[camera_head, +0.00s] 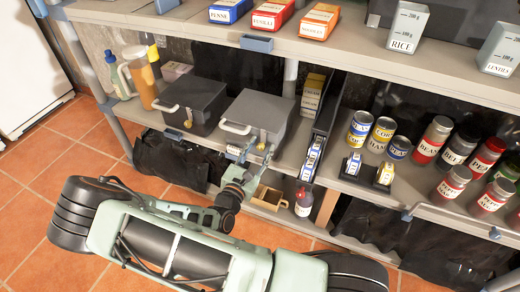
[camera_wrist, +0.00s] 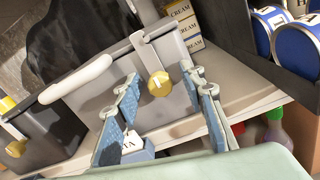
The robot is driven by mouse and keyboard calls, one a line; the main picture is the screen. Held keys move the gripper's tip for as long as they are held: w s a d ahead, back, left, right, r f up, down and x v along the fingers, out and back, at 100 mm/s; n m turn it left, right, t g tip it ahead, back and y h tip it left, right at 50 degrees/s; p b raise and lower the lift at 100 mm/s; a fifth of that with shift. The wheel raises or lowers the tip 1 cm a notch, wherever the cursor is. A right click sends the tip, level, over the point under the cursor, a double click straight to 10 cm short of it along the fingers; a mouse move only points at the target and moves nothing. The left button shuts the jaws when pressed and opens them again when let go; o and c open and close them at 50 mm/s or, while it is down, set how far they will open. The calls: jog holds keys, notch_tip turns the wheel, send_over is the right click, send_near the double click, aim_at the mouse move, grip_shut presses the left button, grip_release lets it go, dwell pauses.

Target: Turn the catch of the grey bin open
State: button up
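The grey bin (camera_head: 262,112) stands on the middle shelf with its lid down and a white handle at its front left. In the wrist view the bin (camera_wrist: 125,85) fills the middle. Its catch, a round brass-coloured knob (camera_wrist: 158,83) with a pale mark, sits under a grey strap (camera_wrist: 146,50) on the front. My gripper (camera_wrist: 160,88) is open, with one finger to each side of the knob in the picture; I cannot tell whether they touch it. In the head view my gripper (camera_head: 256,152) is at the bin's front.
A darker bin (camera_head: 196,100) with a similar handle stands just left. A black divider (camera_head: 325,115) and cream boxes (camera_head: 312,92) are to the right. A blue label clip (camera_wrist: 135,150) sits on the shelf edge below the fingers. Several cans (camera_head: 382,133) stand further right.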

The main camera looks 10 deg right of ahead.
grip_shut()
jog(key=shift+r+p, duration=0.1)
jog(key=shift+p, duration=0.35)
jog(key=shift+r+n+p, duration=0.1)
jog(key=shift+n+p, duration=0.95)
jog(key=shift+n, duration=0.15)
jog(key=n+p, duration=0.2)
jog(key=shift+n, duration=0.3)
jog(key=n+p, duration=0.3)
jog(key=n, duration=0.5)
jog(key=n+p, duration=0.1)
jog(key=n, duration=0.3)
jog(key=shift+a+f+n, duration=0.1)
jog(key=shift+f+n, duration=0.2)
jog(key=shift+n, duration=0.1)
